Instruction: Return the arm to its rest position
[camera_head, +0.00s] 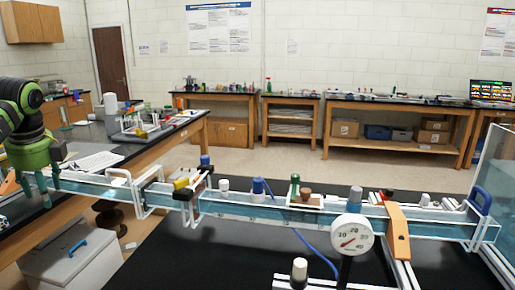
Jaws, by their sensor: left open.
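My left arm comes in at the left edge, with green and black links. My left gripper (41,183) hangs at its end with its fingers pointing down. The fingers are spread and I see nothing between them. It is at the left end of the long glass-like extrusion frame (262,211); I cannot tell whether it touches the frame. My right arm and gripper are out of view.
A round dial gauge (351,234) stands in front of the frame beside an orange bracket (398,232). Several coloured knobs sit along the frame. A white bin (70,262) is at lower left.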

